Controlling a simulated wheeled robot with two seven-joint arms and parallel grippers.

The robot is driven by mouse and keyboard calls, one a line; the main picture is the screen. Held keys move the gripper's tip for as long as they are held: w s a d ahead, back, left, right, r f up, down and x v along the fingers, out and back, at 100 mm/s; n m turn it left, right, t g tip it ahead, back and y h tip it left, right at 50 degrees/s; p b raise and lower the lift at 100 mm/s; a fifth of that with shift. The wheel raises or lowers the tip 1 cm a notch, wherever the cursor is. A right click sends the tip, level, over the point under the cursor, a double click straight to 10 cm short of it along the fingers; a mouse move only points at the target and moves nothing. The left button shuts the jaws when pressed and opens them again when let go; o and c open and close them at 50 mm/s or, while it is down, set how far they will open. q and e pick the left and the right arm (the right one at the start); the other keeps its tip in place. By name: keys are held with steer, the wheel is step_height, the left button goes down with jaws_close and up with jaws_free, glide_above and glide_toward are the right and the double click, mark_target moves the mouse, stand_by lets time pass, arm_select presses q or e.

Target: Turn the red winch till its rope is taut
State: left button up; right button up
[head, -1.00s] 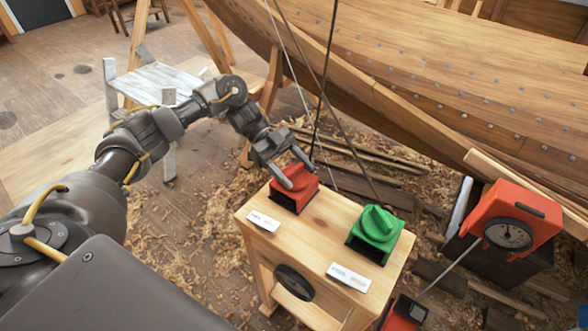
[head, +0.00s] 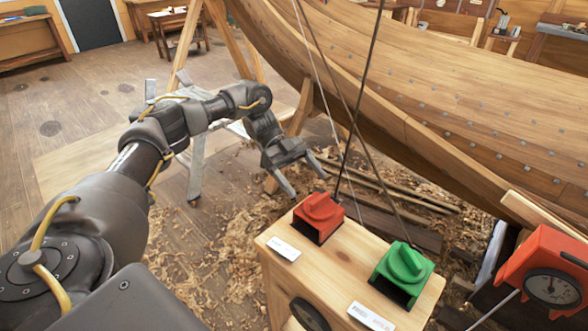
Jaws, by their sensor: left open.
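The green winch (head: 402,272) sits on the same stand to the right. My right gripper is not in view.
White labels lie in front of the red winch (head: 284,248) and the green winch (head: 371,317). A red box with a dial gauge (head: 549,280) stands at the right. The planked hull (head: 440,110) fills the back. Wood shavings and planks cover the floor behind the stand.

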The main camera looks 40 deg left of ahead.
arm_select(q)
steer(key=v, duration=0.4)
steer(key=shift+r+b, duration=0.1)
steer(key=shift+b, duration=0.25)
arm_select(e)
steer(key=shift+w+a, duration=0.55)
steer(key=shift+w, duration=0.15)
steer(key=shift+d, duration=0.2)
